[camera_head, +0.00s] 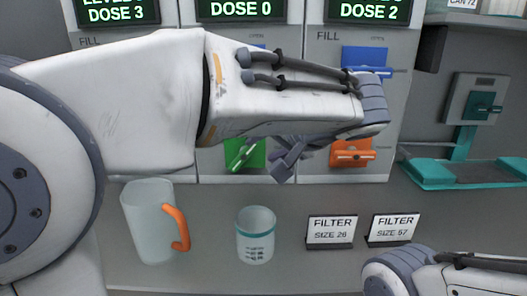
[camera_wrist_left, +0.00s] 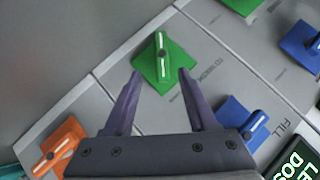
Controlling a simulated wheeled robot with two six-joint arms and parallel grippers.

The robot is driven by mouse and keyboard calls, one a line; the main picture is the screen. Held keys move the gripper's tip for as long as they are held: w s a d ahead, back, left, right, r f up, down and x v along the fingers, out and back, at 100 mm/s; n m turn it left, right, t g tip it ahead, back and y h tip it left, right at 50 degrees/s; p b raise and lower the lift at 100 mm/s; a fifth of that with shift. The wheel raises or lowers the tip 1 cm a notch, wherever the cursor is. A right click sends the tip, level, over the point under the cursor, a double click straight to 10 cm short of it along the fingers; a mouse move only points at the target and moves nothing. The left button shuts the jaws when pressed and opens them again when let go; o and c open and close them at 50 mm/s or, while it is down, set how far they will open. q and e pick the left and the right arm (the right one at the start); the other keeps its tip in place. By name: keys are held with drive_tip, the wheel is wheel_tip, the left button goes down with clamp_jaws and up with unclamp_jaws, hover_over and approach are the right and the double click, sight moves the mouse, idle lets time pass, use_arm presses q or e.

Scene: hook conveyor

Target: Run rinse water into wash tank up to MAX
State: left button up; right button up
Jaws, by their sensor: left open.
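My left gripper (camera_head: 288,163) hangs open and empty in front of the middle panel. In the left wrist view its two fingers (camera_wrist_left: 155,88) stand either side of a green valve handle (camera_wrist_left: 160,55) on a diamond plate, which lies just beyond the tips, apart from them as far as I can tell. In the head view this looks like the middle panel's lower green valve (camera_head: 242,155). The middle display (camera_head: 240,10) reads DOSE 0; its upper line is cut off. My left arm hides much of the panels. I cannot identify the wash tank or its MAX mark.
An orange valve (camera_head: 352,153) and a blue valve (camera_head: 366,60) are on the right panel. A jug (camera_head: 147,222) with an orange handle, a cup (camera_head: 256,236) and two filter signs (camera_head: 331,230) stand on the counter. My right arm is at the lower right.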

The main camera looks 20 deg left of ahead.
sight(245, 156)
use_arm(q)
drive_tip(key=b+x, duration=0.2)
drive_tip(key=x, duration=0.8)
drive_tip(key=shift+w+a, duration=0.1)
drive_tip(key=shift+a, duration=0.25)
clamp_jaws()
